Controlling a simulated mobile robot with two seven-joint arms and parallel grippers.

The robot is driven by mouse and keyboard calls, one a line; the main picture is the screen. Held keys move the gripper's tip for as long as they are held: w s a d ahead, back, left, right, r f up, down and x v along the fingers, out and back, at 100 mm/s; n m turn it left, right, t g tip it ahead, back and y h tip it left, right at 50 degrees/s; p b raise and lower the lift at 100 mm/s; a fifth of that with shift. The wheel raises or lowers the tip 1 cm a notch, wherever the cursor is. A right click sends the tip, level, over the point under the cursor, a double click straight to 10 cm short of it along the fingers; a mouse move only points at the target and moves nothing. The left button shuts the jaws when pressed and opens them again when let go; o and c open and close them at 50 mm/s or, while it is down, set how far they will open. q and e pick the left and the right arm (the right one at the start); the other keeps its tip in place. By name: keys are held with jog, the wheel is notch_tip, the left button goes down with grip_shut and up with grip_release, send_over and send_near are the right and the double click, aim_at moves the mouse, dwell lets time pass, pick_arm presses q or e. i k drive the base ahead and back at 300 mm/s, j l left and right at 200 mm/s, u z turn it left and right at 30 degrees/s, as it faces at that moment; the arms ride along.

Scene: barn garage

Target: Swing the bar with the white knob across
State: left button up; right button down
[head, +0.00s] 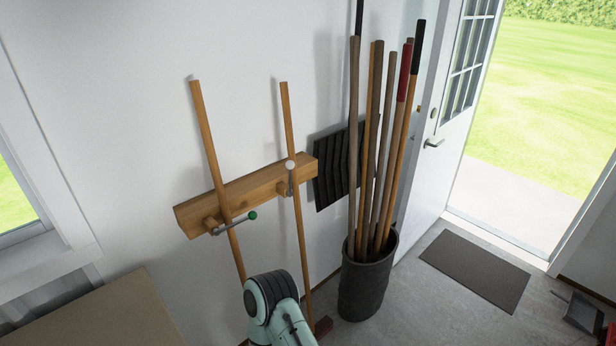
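A wooden rack (246,193) is fixed to the white wall, with two long wooden handles standing against it. The white knob (290,165) tops a short metal bar (290,183) that stands roughly upright at the rack's right part, by the right handle (287,120). The green knob (252,215) ends another metal bar (234,224), which lies across the front of the left handle (205,130). A mint-green and dark link of my own arm shows at the bottom centre, below the rack. Neither gripper is in view.
A dark bin (367,285) full of long-handled tools stands right of the rack. A black ribbed panel (333,185) is behind it. A tan surface (98,318) is at the lower left. An open door (452,120) and a dark mat (475,268) are at right.

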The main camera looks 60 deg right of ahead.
aim_at(290, 164)
jog(key=z, duration=1.8)
jog(key=l+u, duration=0.1)
jog(key=l, duration=0.8)
jog(key=i+u, duration=0.1)
jog(key=i, duration=0.6)
jog(key=i+l, duration=0.15)
jog(key=i, duration=0.5)
jog(key=j+u, duration=0.05)
